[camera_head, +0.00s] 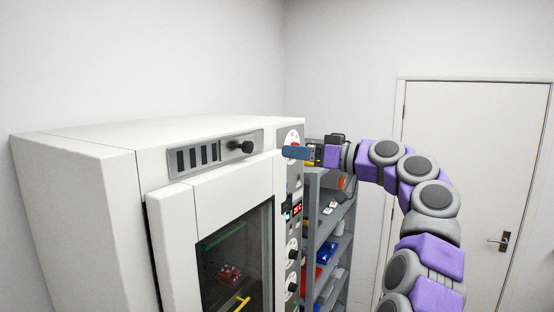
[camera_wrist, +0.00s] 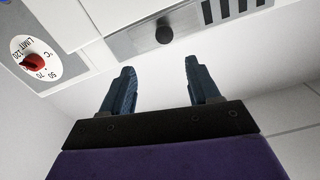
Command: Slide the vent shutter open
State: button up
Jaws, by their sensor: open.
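The vent shutter (camera_head: 216,153) is a grey metal plate with dark slots on the upper front of a white oven-like cabinet. Its black round knob (camera_head: 244,147) sits toward the plate's right end. In the wrist view the knob (camera_wrist: 165,31) stands ahead of my gripper, between the lines of the two fingers, with a gap to the fingertips. Dark slots (camera_wrist: 230,8) show at the top right there. My gripper (camera_head: 285,152) has blue fingers and is right of the knob in the head view. In the wrist view my gripper (camera_wrist: 160,68) is open and empty.
A dial with a red knob (camera_wrist: 33,61) is on the cabinet's panel; black knobs and a red display (camera_head: 297,210) sit lower. The cabinet door has a dark window (camera_head: 235,260). A grey shelf (camera_head: 325,235) stands behind, and a white room door (camera_head: 475,170) is at right.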

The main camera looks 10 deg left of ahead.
jog(key=shift+b+v, duration=0.3)
jog(key=shift+v, duration=1.9)
jog(key=shift+f, duration=0.1)
jog(key=s+a+f+m+g+h+b, duration=0.3)
jog(key=s+f+h+b, duration=0.15)
jog(key=s+f, duration=0.8)
jog(key=s+a+f+m+g+h+b, duration=0.25)
jog(key=s+f+b, duration=0.25)
jog(key=s+f, duration=0.7)
jog(key=s+d+f+m+g+h+b, duration=0.1)
jog(key=s+d+f+m+h+b, duration=0.1)
jog(key=s+d+f, duration=0.4)
jog(key=s+d+f+m+g+h+b, duration=0.1)
jog(key=s+d+f+h, duration=0.3)
jog(key=s+f, duration=0.6)
jog(key=s+d+f+m+g+h+b, duration=0.1)
jog(key=s+d+f, duration=0.7)
jog(key=f, duration=0.8)
jog(key=d+m+h+b, duration=0.1)
jog(key=h+b, duration=0.1)
jog(key=b, duration=0.1)
jog(key=shift+s+f+m+h, duration=0.25)
jog(key=shift+f+m+h, duration=0.05)
jog(key=shift+f+m, duration=0.1)
